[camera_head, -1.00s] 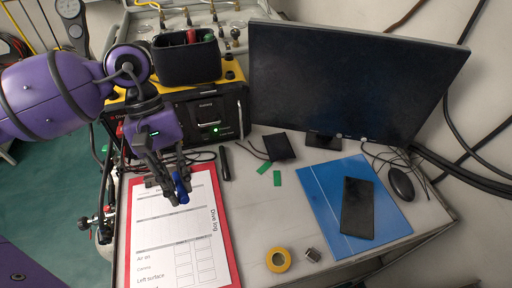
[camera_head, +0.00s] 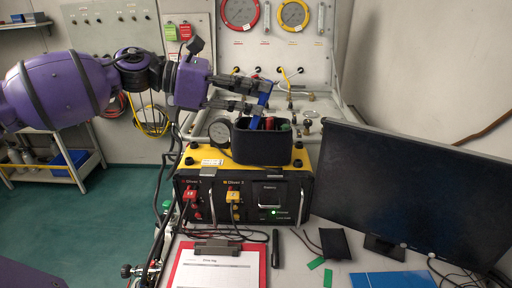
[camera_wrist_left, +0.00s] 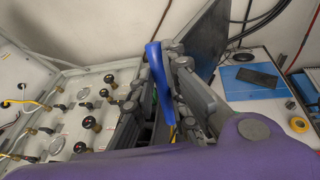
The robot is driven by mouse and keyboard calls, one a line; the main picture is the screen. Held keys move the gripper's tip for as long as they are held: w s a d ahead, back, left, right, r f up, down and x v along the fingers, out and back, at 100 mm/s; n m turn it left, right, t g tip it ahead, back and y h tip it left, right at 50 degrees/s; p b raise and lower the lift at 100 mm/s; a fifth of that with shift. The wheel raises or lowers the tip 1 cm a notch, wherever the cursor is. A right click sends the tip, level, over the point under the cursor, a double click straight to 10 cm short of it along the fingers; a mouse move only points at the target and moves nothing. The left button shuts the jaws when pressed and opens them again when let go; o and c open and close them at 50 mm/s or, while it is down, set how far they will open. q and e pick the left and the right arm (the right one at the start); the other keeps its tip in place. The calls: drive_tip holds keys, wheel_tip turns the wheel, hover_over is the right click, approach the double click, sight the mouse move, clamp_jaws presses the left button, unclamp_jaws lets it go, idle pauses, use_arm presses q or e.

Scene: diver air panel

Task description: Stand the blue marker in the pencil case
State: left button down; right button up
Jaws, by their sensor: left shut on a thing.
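The blue marker (camera_head: 264,96) is between the fingers of my left gripper (camera_head: 262,97), which is shut on it. It is tilted, its top leaning right in the head view. The dark pencil case (camera_head: 262,147) stands on the yellow-topped dive panel, just below the gripper. Blue shows at the case's opening below the lower finger, in line with the marker; I cannot tell how deep it reaches. A red and a green item also show in the opening. In the left wrist view the marker (camera_wrist_left: 158,77) rises between the fingers (camera_wrist_left: 160,92). My right gripper is not in view.
A monitor (camera_head: 410,195) stands to the right. A clipboard (camera_head: 218,272) and a black pen-like item (camera_head: 276,248) lie in front.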

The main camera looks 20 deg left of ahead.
use_arm(q)
drive_tip(key=w+a+r+n+t, duration=0.2)
drive_tip(key=w+a+r+t, duration=0.1)
drive_tip(key=w+t, duration=0.1)
drive_tip(key=shift+a+r+n+t, duration=0.3)
drive_tip(key=shift+r+t, duration=0.05)
drive_tip(key=shift+t, duration=0.15)
drive_tip(key=shift+f, duration=0.1)
wheel_tip(320, 180, down, 5)
drive_tip(key=shift+s+r+b, duration=0.1)
drive_tip(key=shift+r+b, duration=0.05)
drive_tip(key=shift+b, duration=0.45)
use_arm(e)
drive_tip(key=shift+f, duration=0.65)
use_arm(q)
drive_tip(key=shift+s+d+f, duration=0.1)
drive_tip(key=shift+f, duration=0.1)
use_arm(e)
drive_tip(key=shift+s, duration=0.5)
use_arm(q)
drive_tip(key=shift+f, duration=0.15)
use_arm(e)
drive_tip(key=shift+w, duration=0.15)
use_arm(q)
drive_tip(key=shift+f, duration=0.1)
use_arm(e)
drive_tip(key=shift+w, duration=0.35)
use_arm(q)
drive_tip(key=shift+f, duration=0.1)
